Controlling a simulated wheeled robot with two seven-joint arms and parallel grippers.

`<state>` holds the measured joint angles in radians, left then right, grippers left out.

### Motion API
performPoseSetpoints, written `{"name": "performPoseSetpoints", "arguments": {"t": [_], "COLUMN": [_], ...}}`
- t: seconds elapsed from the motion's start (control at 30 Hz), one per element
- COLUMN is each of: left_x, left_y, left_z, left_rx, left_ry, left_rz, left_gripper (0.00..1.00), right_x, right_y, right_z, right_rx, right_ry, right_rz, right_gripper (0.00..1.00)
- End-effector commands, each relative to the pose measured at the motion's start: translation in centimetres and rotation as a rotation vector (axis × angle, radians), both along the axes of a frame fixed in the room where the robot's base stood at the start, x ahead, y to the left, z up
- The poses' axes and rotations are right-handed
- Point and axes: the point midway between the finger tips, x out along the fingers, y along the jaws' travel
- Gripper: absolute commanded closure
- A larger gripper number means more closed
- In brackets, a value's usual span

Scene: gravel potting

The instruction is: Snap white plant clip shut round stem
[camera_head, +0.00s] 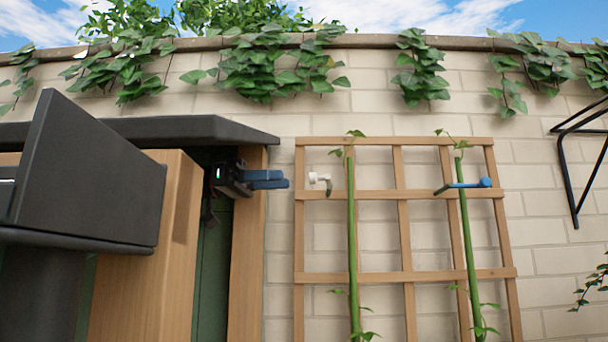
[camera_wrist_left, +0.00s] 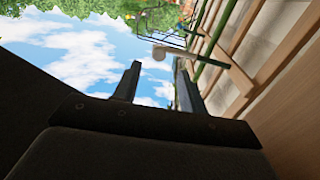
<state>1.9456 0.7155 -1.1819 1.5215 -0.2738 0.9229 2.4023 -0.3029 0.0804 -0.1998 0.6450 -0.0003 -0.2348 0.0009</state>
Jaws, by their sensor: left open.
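The white plant clip (camera_head: 318,178) is at the left stem (camera_head: 352,240), near the trellis's upper crossbar. Its pale knob faces left, and a small hooked part hangs beside the stem. I cannot tell how far its jaw is closed. My left gripper (camera_head: 288,180) is left of the clip, its blue fingers pointing right at it with a small gap. In the left wrist view the gripper (camera_wrist_left: 158,84) is open and empty, and the clip (camera_wrist_left: 160,53) shows beyond the fingertips. My right gripper is not in view.
A wooden trellis (camera_head: 403,235) stands against the pale brick wall (camera_head: 555,215). A blue clip (camera_head: 470,185) sits at the right stem (camera_head: 467,235). A dark-topped wooden cabinet (camera_head: 145,270) is close to my left arm. A black bracket (camera_head: 570,165) is on the wall at right.

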Motion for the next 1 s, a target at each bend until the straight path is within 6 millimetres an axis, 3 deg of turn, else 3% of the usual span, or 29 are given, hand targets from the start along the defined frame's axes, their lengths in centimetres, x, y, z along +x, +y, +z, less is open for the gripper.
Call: {"name": "performPoseSetpoints", "arguments": {"t": [0.07,0.4,0.83,1.0], "left_x": [-0.2,-0.7,-0.8,-0.8], "left_y": [-1.3,-5.4,-6.3,-6.3], "left_z": [0.5,0.3,0.1,0.1], "left_rx": [0.001,0.0,-0.001,-0.001], "left_ry": [0.0,0.0,-0.001,-0.001], "left_rz": [-0.003,-0.002,0.0,0.0], "left_gripper": [0.58,0.58,0.58,0.89], "right_x": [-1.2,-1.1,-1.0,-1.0], "right_y": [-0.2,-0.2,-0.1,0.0], "right_z": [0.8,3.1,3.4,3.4], "right_rx": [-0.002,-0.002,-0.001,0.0], "right_ry": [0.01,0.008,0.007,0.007], "right_rz": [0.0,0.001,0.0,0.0], "right_gripper": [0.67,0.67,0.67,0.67]}}
